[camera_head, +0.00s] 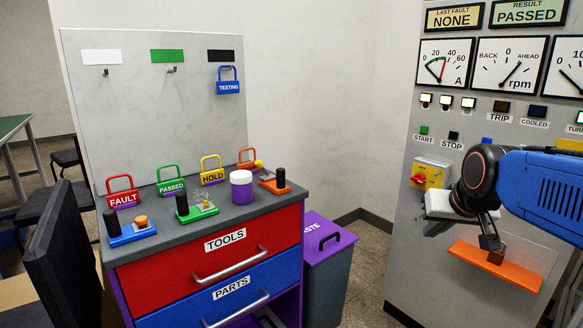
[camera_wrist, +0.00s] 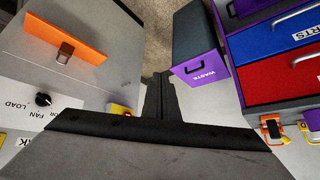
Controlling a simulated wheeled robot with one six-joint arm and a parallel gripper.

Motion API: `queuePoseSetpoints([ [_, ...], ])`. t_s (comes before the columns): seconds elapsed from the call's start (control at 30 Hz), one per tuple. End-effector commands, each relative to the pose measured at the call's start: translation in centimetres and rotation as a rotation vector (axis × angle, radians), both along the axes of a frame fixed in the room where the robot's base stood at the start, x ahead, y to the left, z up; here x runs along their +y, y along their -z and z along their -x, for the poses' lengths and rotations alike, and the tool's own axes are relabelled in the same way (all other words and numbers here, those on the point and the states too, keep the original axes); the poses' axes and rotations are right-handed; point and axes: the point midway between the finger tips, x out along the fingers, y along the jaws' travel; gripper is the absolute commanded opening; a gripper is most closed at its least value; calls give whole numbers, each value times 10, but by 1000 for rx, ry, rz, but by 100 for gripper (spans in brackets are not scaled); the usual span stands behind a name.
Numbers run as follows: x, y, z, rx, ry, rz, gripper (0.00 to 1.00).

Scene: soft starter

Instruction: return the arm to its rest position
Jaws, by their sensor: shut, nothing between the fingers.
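My blue arm (camera_head: 548,190) reaches in from the right edge in the head view, in front of the grey control panel. My gripper (camera_head: 436,228) is at its end, left of the orange plate and apart from the drawer bench. In the wrist view its dark fingers (camera_wrist: 160,92) are together with nothing between them. They point toward the floor and the waste bin. Part of the gripper is hidden by its own grey body in the head view.
An orange plate (camera_head: 470,262) with a knob sticks out from the panel (camera_head: 400,240) close to my gripper. A purple-lidded waste bin (camera_head: 322,236) and a drawer bench (camera_head: 205,252) with padlock-shaped tags stand left. A blue TESTING tag (camera_head: 228,86) hangs on the board.

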Motion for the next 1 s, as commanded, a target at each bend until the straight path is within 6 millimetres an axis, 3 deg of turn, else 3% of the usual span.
queuePoseSetpoints([
  [0.03, 7, 12, 24, 24, -19, 5, 0],
  [0.2, 24, 57, 97, 118, -78, 23, 0],
  [0.3, 30, 81, 134, 166, -107, 32, 0],
  [0.43, 34, 104, 167, 211, -134, 43, 0],
  [0.6, 36, 119, 186, 239, -150, 48, 0],
  [1.0, 36, 119, 187, 241, -151, 49, 0],
])
